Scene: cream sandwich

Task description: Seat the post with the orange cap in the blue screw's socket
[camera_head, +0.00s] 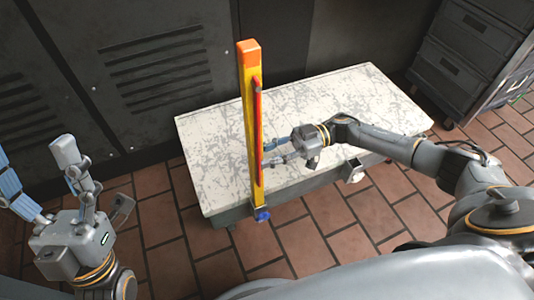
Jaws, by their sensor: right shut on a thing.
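The tall yellow post (250,120) with an orange cap (247,47) stands almost upright, leaning very slightly, in front of the white table. A red strip (257,110) runs along its right side. A blue part (262,214), seemingly the blue screw, shows at the post's lower end near the table's front edge. I cannot tell whether the post sits inside its socket. My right gripper (267,153) reaches in from the right and is shut on the post below its middle. My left gripper (36,165) is open and empty at the far left, away from the post.
The scuffed white table (350,95) has a clear top right of the post. A dark drawer cabinet (470,60) stands at the right back. Dark vented lockers (150,70) line the back wall. Brick-coloured tile floor (165,225) is open in front.

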